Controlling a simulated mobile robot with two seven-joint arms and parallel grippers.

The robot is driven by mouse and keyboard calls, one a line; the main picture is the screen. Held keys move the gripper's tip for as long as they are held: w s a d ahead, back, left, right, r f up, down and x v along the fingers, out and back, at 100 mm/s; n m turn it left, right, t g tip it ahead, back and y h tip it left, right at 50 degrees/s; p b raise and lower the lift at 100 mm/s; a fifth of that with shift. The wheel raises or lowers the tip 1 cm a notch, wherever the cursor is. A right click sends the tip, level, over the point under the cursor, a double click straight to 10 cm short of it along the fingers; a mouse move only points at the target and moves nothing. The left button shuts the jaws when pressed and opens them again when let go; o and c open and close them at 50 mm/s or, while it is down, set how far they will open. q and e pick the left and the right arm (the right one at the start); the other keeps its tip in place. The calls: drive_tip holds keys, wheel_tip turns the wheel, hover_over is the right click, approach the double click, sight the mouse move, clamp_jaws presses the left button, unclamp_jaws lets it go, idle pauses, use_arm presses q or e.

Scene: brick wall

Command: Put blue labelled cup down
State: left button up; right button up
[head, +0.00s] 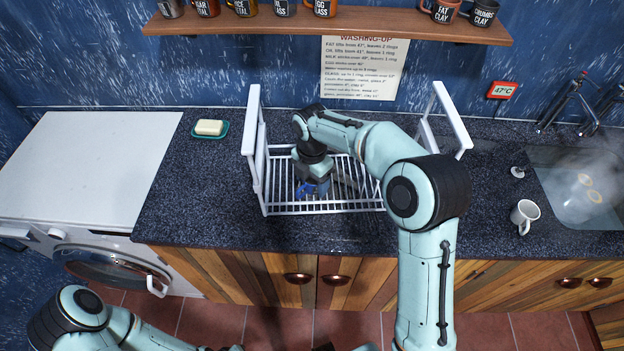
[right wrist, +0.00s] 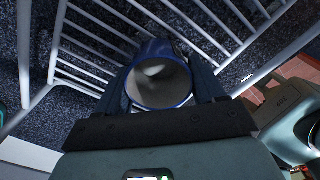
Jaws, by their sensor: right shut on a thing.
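The blue cup (head: 315,188) is inside the white wire dish rack (head: 325,208), in its left half. In the right wrist view its round mouth with a blue rim and pale inside (right wrist: 160,82) faces the camera. My right gripper (head: 312,178) reaches down into the rack and is shut on the cup, with a finger on each side. The gripper hides much of the cup in the head view, and no label is readable. I cannot tell whether the cup touches the rack's wires. My left arm shows at the lower left, but its gripper is out of view.
A white mug (head: 525,214) stands on the counter near the steaming sink (head: 570,205). Soap on a green dish (head: 210,129) lies left of the rack. A shelf (head: 330,24) of labelled cups hangs above. The rack has tall white uprights.

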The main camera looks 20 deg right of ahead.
drive_tip(key=shift+f, duration=0.1)
drive_tip(key=o, duration=1.1)
use_arm(q)
drive_tip(key=w+r+p, duration=0.2)
drive_tip(key=shift+r, duration=0.3)
use_arm(e)
wheel_tip(320, 180, up, 12)
drive_tip(key=shift+r, duration=0.15)
use_arm(q)
drive_tip(key=shift+s, duration=0.1)
